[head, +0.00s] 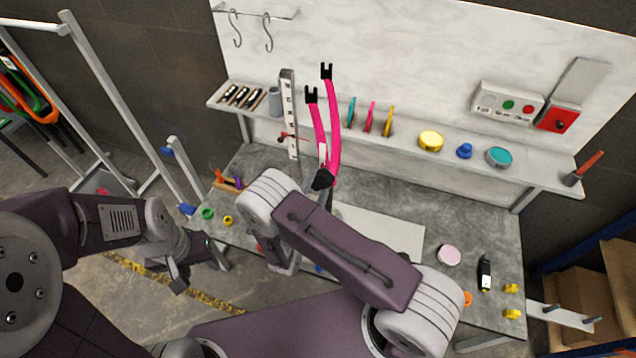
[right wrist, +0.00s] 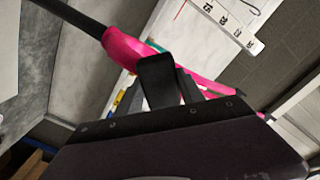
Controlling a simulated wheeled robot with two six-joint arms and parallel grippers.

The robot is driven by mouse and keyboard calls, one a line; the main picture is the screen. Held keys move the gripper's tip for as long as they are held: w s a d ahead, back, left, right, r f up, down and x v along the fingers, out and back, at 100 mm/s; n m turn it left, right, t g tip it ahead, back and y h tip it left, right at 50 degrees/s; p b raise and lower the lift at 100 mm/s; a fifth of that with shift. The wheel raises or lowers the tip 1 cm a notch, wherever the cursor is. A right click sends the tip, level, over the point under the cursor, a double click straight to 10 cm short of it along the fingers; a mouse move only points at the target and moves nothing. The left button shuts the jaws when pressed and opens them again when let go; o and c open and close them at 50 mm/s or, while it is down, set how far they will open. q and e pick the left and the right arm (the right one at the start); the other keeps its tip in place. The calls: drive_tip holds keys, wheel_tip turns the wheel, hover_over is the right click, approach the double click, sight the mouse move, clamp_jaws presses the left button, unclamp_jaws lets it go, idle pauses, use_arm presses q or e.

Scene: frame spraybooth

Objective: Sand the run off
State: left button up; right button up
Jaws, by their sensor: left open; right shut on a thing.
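A pink two-legged fork (head: 334,125) with black ends stands upright above the bench in the head view. My right gripper is shut on it near its lower end; in the right wrist view the black fingers (right wrist: 165,82) close around the pink fork (right wrist: 130,48). A black tube runs from the fork to the upper left there. In the head view my right arm hides part of this grip. My left gripper (head: 202,268) is open and empty, low at the left, in front of the bench and away from the fork. I cannot make out a paint run.
The bench (head: 470,225) carries a pale board (head: 390,232), a pink disc (head: 449,255), a black device (head: 485,273) and small coloured plugs. A perforated post (head: 290,115) stands beside the fork. The shelf (head: 400,143) behind holds discs and tools. A metal rack (head: 115,105) stands left.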

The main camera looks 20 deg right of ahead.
drive_tip(key=shift+s+a, duration=0.25)
drive_tip(key=shift+s, duration=0.1)
drive_tip(key=v, duration=0.4)
drive_tip(key=shift+s+a+p, duration=0.25)
drive_tip(key=shift+s+p, duration=0.05)
drive_tip(key=shift+s, duration=0.1)
drive_tip(key=v, duration=0.3)
